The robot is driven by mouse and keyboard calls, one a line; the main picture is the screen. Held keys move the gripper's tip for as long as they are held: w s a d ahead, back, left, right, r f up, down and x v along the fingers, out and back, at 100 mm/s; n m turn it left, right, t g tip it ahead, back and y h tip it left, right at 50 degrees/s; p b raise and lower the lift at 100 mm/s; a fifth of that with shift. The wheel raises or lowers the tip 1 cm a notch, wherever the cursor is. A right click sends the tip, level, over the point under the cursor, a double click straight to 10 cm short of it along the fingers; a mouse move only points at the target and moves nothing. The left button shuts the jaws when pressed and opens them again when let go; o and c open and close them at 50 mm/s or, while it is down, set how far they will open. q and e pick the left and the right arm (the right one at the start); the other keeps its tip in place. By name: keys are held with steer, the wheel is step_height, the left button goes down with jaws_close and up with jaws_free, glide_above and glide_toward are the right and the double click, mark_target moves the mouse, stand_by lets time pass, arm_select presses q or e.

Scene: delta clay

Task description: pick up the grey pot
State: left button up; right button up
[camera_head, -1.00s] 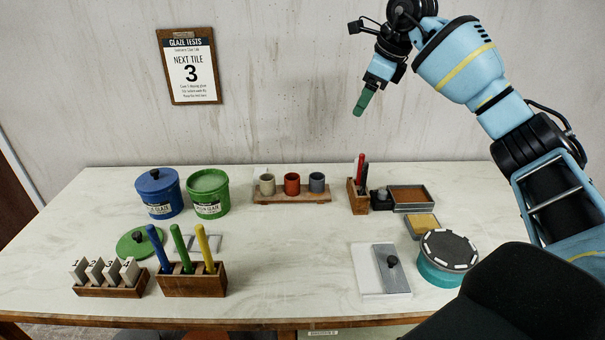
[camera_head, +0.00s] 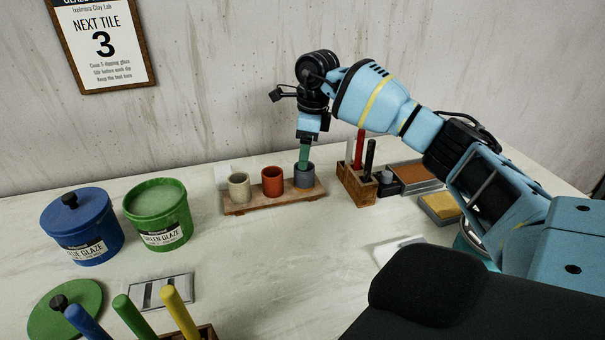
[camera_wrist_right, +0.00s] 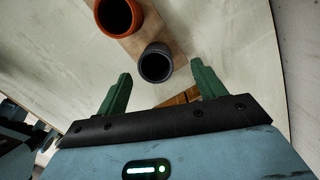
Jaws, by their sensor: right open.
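The grey pot (camera_head: 304,180) stands upright at the right end of a small wooden board, beside an orange-red pot (camera_head: 272,181) and a cream pot (camera_head: 238,187). My right gripper (camera_head: 304,163) points down just above the grey pot, and its green fingers overlap the rim in the head view. In the right wrist view, the open right gripper (camera_wrist_right: 160,73) has the grey pot (camera_wrist_right: 155,64) ahead and roughly between its fingertips, with room on both sides. I cannot tell whether the fingertips are below the rim. My left gripper is not in view.
The wooden board (camera_head: 235,211) stands near the wall. A wooden tool holder (camera_head: 357,190) with upright tools is close on the right. Blue (camera_head: 85,230) and green (camera_head: 158,215) glaze buckets stand on the left. The table in front of the board is clear.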

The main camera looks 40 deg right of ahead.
mark_target(303, 173)
steer(key=shift+f, duration=0.55)
steer(key=shift+w+f, duration=0.1)
steer(key=shift+f, duration=0.2)
steer(key=shift+a+f, duration=0.2)
steer(key=shift+f, duration=1.1)
steer(key=shift+a+f, duration=0.2)
steer(key=shift+f, duration=1.05)
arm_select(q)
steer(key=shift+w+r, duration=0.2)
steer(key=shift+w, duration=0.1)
arm_select(e)
steer(key=shift+c, duration=0.3)
steer(key=c, duration=1)
steer(key=shift+c, duration=0.2)
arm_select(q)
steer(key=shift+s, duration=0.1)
arm_select(e)
steer(key=shift+r, duration=0.15)
